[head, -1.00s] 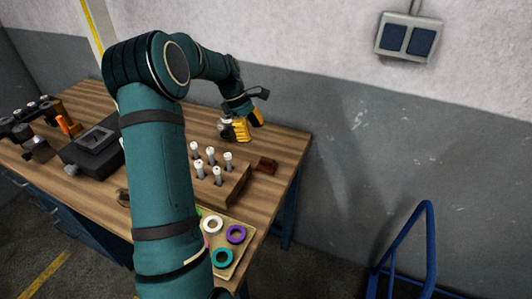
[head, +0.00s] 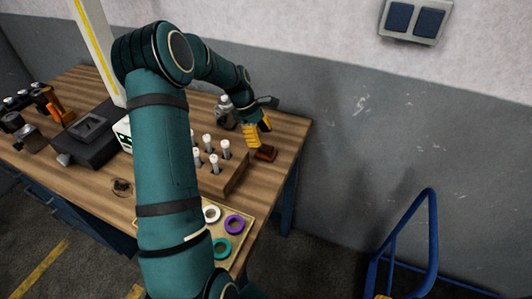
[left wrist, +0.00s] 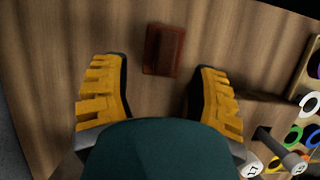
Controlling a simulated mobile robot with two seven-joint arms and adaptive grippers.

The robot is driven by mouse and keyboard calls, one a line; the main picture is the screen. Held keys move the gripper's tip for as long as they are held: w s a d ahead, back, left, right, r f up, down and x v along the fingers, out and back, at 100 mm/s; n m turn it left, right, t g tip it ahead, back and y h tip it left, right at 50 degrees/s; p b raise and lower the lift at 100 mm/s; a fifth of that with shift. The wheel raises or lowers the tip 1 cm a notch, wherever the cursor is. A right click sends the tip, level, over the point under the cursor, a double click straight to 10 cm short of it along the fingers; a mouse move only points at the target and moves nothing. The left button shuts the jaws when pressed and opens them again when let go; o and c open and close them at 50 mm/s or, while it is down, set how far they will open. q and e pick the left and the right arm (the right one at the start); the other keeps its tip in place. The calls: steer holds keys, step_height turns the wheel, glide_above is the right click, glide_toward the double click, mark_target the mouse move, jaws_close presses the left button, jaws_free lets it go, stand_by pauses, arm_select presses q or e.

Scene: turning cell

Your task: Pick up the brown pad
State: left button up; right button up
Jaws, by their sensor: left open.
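The brown pad (left wrist: 163,50) is a small reddish-brown block lying on the wooden table. In the left wrist view it lies just beyond my left gripper (left wrist: 160,88), between the lines of its two yellow fingers. The fingers are spread wide with nothing between them. In the head view the pad (head: 266,153) shows at the right end of the table, just right of my left gripper (head: 257,142), which partly covers it. My right gripper does not show.
A wooden block with several white-topped pegs (head: 238,176) stands close to the pad. A tray of coloured rings (head: 243,212) lies at the table's front corner. A dark machine vise (head: 90,140) stands to the left. A blue cart rail (head: 433,235) is beyond the table.

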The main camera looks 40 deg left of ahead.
mark_target(265, 146)
arm_select(q)
steer(key=x, duration=0.4)
steer(key=shift+s+d+f+b, duration=0.15)
steer(key=shift+d+f+b, duration=0.1)
steer(key=shift+d+b, duration=0.1)
jaws_close()
